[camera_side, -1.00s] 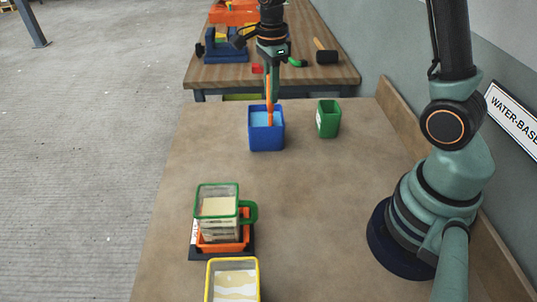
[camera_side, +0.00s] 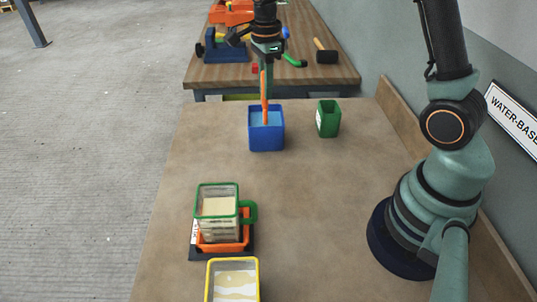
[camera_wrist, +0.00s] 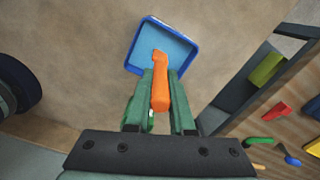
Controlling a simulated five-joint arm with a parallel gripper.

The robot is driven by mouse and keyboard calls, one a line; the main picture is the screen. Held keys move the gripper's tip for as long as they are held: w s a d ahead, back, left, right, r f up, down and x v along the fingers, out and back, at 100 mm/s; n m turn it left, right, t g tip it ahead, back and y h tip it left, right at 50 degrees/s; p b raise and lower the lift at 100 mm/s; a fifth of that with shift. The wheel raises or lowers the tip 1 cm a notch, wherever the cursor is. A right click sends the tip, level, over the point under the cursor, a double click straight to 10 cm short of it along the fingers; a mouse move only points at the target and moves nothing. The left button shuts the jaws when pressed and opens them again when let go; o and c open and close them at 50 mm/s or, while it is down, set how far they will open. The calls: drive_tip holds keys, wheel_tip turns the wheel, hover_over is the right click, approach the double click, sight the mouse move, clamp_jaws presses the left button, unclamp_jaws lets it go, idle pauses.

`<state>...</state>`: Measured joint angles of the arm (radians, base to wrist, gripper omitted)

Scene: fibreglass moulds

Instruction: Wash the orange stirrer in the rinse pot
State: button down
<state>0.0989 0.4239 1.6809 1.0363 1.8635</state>
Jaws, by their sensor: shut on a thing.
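The orange stirrer (camera_side: 264,86) stands nearly upright, its lower end inside the blue rinse pot (camera_side: 266,139), which holds light blue liquid. My gripper (camera_side: 266,72) is above the pot at the far end of the table, shut on the stirrer's upper part. In the wrist view my gripper's fingers (camera_wrist: 160,100) close around the orange stirrer (camera_wrist: 162,88), and its lower end reaches over the liquid in the blue pot (camera_wrist: 133,62).
A green cup (camera_side: 328,119) stands just right of the pot. Near the front are a clear green-rimmed jug (camera_side: 217,191) on an orange tray (camera_side: 224,247) and a yellow-rimmed container (camera_side: 233,263). A wooden bench (camera_side: 290,80) with tools stands behind. The table's middle is clear.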

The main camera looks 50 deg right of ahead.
drive_tip(key=shift+r, duration=3.35)
drive_tip(key=shift+r, duration=2.4)
